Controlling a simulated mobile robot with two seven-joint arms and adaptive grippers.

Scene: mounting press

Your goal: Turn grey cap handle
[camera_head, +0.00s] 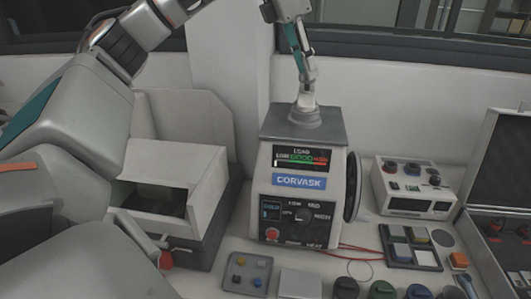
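The mounting press (262,208) is a white box labelled CORVASK with a dark grey top plate, a load scale and a dial on its front. The round grey cap (305,118) sits on the top plate, toward its right side. My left gripper (307,98) comes down from the top edge of the view, directly over the cap. Its fingertips are at the cap's upper part, where the handle is mostly hidden. The fingers overlap edge-on, so I cannot tell whether they are closed on the handle. My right gripper is not in view.
A white open-fronted box (180,160) stands left of the press. A small white instrument (415,188) and a tray of square pads (409,262) lie right, beside an open dark case (500,150). Red wires (352,247) and several dark knobs lie in front.

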